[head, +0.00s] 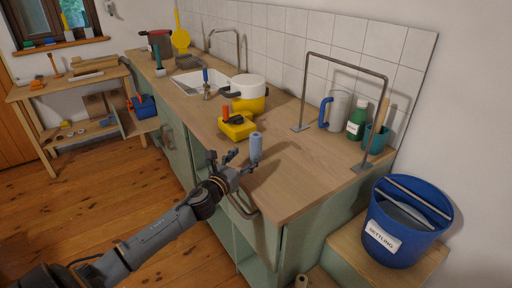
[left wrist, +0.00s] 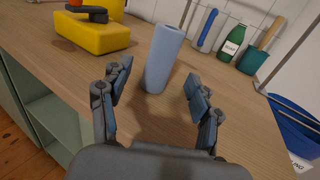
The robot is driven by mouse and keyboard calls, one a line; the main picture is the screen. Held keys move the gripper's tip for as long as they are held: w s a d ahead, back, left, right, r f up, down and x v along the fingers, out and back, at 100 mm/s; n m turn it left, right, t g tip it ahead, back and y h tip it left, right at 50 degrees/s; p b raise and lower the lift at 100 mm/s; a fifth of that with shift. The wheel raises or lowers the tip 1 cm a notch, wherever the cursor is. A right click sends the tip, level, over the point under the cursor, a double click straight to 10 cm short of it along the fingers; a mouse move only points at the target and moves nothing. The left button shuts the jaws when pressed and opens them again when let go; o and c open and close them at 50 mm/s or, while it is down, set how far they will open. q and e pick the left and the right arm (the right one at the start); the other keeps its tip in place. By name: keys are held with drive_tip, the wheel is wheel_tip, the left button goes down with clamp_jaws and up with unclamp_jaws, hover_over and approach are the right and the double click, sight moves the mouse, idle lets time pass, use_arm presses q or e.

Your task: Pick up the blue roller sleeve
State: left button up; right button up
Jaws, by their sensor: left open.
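The blue roller sleeve (head: 256,147) stands upright on the wooden counter near its front edge, in front of the yellow block. It also shows in the left wrist view (left wrist: 163,60), a plain light-blue tube with an open top. My left gripper (head: 238,162) reaches in from the left at the counter's front edge. In the left wrist view its two fingers (left wrist: 158,86) are spread apart, with the sleeve between and just beyond them, nearer the left finger. No clear contact shows. My right gripper is not in view.
A yellow block (head: 237,127) with a black-and-orange tool sits behind the sleeve. A yellow-and-white pot (head: 249,93) and sink (head: 199,82) lie farther back. A metal frame (head: 346,61), green bottle (head: 357,121) and blue bucket (head: 408,222) are to the right. The counter right of the sleeve is clear.

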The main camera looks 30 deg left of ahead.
sight(253, 148)
use_arm(q)
drive_tip(key=shift+w+a+r+p, duration=0.1)
drive_tip(key=shift+w+p, duration=0.1)
drive_tip(key=shift+w, duration=1.7)
drive_tip(key=shift+w+a+p, duration=0.1)
drive_tip(key=shift+w+p, duration=0.1)
drive_tip(key=shift+w, duration=1.65)
drive_tip(key=c, duration=1)
